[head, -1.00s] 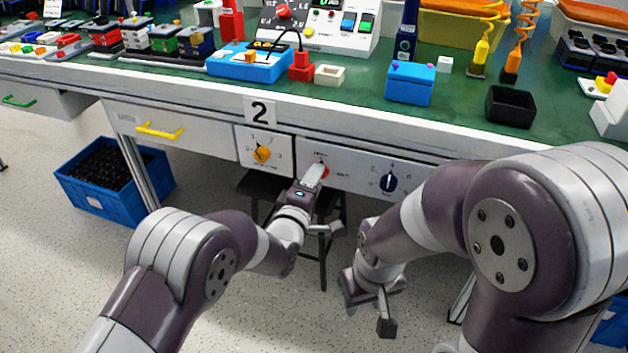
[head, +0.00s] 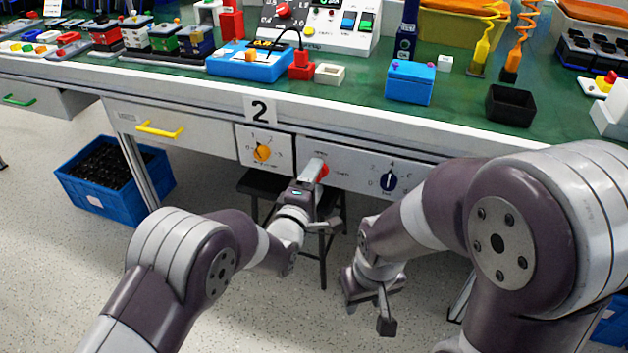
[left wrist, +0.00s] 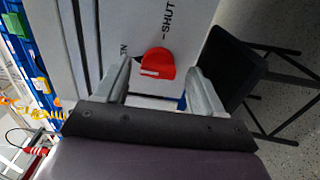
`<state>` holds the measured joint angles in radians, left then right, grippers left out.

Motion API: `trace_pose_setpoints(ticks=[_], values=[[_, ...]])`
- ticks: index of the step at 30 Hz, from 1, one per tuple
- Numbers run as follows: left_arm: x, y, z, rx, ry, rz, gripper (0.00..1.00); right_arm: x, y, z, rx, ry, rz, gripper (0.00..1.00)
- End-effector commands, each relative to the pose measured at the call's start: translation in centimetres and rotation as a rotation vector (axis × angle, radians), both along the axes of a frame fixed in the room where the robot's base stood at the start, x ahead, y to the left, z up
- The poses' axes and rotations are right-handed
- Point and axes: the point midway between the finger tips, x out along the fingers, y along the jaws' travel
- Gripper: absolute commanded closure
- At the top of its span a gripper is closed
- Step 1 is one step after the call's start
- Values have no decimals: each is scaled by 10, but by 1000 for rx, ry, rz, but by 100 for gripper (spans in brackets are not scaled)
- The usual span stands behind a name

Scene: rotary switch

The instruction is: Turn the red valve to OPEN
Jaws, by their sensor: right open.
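The red valve (head: 324,171) is on the white panel under the bench edge, partly hidden by my left gripper in the head view. In the left wrist view the valve (left wrist: 157,63) is a red knob with a white mark, lying between the two open fingers of my left gripper (left wrist: 162,85) and apart from them. The SHUT label (left wrist: 168,18) reads clearly; another label (left wrist: 123,49) is mostly hidden by a finger, with only its last letters showing. My right gripper (head: 372,305) is open and empty, hanging low in front of the bench.
A black stool (head: 258,187) stands below the panel. A blue crate (head: 100,185) is on the floor at left.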

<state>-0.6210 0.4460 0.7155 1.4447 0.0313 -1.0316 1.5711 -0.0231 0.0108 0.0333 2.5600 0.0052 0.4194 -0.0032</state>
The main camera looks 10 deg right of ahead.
Motion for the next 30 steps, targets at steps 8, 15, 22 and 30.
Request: trace_pose_setpoints(ticks=[8, 15, 22, 30], values=[[-3, 2, 3, 0, -2, 0, 32, 0, 0, 3, 0, 0, 0, 57], [-50, 34, 7, 1, 0, 0, 32, 0, 0, 29, 0, 0, 0, 57], [-93, 63, 4, 0, 0, 0, 32, 0, 0, 43, 0, 0, 0, 57], [-106, 71, 1, -1, -2, 0, 32, 0, 0, 44, 0, 0, 0, 57]])
